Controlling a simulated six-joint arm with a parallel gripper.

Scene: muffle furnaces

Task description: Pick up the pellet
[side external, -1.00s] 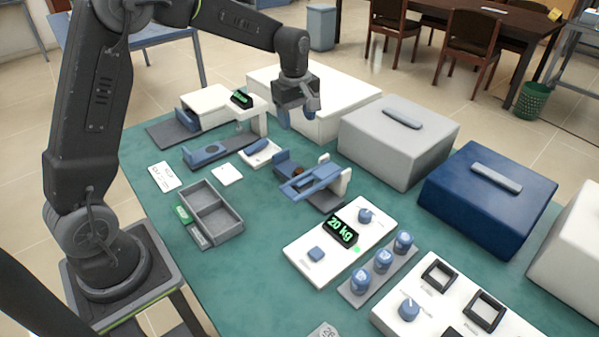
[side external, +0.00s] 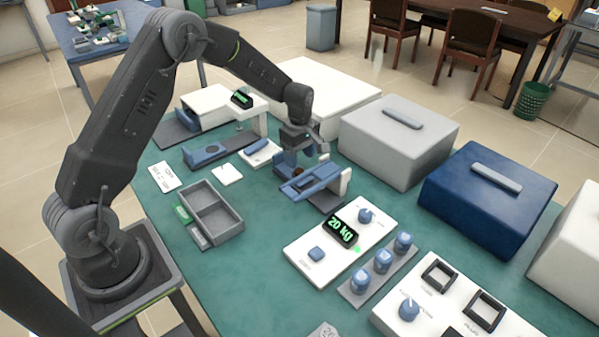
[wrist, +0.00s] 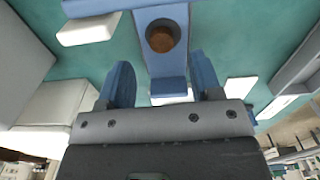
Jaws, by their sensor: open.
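The pellet (wrist: 161,39) is a small brown disc in the round hole of a blue holder (wrist: 160,70). In the wrist view it lies ahead of my gripper (wrist: 162,80), roughly centred between the two blue fingers. The fingers are apart with nothing between them that they grip. In the side external view my gripper (side external: 306,153) hangs just above the blue press-like fixture (side external: 311,180). The pellet is hard to make out there, as the fingers are close in front of it.
Grey (side external: 400,140) and blue (side external: 487,198) furnace boxes stand to the right.

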